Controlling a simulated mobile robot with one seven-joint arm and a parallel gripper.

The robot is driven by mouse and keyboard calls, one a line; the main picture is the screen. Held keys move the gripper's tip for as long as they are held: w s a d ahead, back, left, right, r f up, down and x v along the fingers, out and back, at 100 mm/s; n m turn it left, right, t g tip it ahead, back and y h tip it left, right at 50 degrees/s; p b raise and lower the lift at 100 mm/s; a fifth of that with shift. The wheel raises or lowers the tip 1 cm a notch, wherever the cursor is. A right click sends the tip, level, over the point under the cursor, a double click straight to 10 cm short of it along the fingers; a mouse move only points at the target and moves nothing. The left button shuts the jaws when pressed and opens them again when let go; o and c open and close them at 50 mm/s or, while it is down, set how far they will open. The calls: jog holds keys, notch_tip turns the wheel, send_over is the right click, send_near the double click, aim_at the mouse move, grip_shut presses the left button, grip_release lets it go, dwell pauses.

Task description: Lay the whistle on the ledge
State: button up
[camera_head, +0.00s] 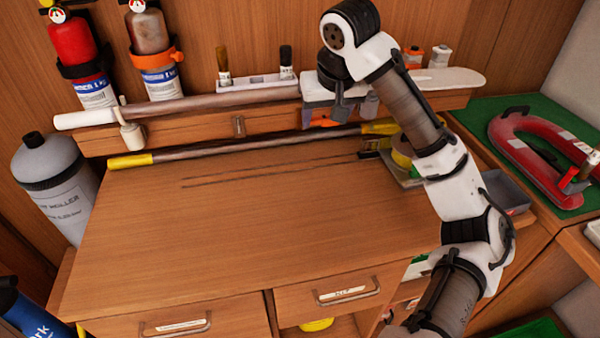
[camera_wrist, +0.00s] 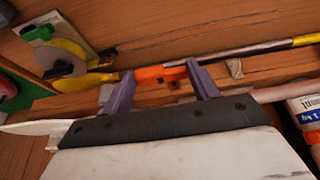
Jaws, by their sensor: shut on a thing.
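My gripper (camera_wrist: 157,70) is over the ledge; in the wrist view its two purple fingers are on either side of an orange object, apparently the whistle (camera_wrist: 160,75), and are shut on it. The whistle's finer shape is hard to make out. In the head view my gripper (camera_head: 338,108) hangs by the front of the ledge, with orange showing beneath it. The wooden ledge (camera_head: 190,128) runs along the back of the desk; its front also shows in the wrist view (camera_wrist: 275,90). I cannot tell whether the whistle touches the ledge.
On the ledge are a pale tube (camera_head: 180,107), a white tray (camera_head: 255,82) with brushes, and a white paddle-shaped item (camera_head: 455,78). A yellow-ended pole (camera_head: 230,146) lies along the desk's back. A tape roll (camera_wrist: 68,65) lies right of it. The desktop (camera_head: 230,220) is mostly clear.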

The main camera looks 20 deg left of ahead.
aim_at(319, 191)
jog(key=shift+w+a, duration=0.1)
jog(key=shift+w, duration=0.1)
jog(key=shift+f, duration=0.4)
notch_tip(319, 191, down, 19)
jog(key=shift+f+b, duration=0.1)
jog(key=shift+b, duration=0.35)
jog(key=o, duration=0.9)
jog(key=shift+f, duration=0.1)
jog(key=shift+o, duration=0.2)
